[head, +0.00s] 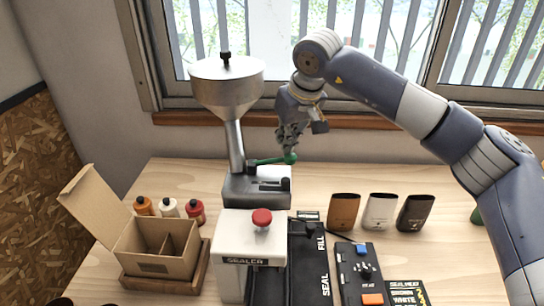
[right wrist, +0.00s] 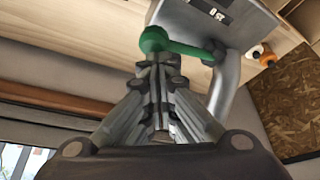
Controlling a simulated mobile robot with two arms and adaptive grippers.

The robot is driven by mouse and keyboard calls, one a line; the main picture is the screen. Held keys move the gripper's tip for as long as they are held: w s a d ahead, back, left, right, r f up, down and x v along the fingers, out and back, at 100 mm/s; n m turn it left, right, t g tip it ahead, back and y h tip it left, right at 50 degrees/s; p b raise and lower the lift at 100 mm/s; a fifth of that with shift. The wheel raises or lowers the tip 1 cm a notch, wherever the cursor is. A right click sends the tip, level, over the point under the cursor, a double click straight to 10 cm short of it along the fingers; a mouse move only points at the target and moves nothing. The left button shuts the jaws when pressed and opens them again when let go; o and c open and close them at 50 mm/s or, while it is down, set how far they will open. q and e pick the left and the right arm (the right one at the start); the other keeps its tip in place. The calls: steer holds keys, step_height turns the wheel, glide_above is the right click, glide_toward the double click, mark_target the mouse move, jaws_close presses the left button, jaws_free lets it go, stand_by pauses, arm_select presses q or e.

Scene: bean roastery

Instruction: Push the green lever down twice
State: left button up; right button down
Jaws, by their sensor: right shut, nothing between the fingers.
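The green lever (head: 268,161) sticks out to the right from the grey dispenser base (head: 250,187), about level, with a round green knob (head: 290,158) at its end. My right gripper (head: 289,148) is shut and empty, pointing down right over the knob. In the right wrist view the shut fingertips (right wrist: 158,62) are at the edge of the green knob (right wrist: 154,40), and the lever arm (right wrist: 190,49) runs off to the right. I cannot tell whether fingers and knob touch. My left gripper is not in view.
A metal hopper (head: 227,85) stands above the dispenser base. In front are a sealer with a red knob (head: 262,218), an open cardboard box (head: 155,247) and a black control panel (head: 358,270). Brown, white and black pouches (head: 380,212) stand at right. The window is behind.

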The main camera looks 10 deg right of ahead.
steer(key=shift+f+b, duration=0.45)
steer(key=shift+f, duration=0.45)
steer(key=shift+r, duration=0.1)
steer(key=shift+r+p, duration=2.25)
steer(key=shift+r, duration=0.7)
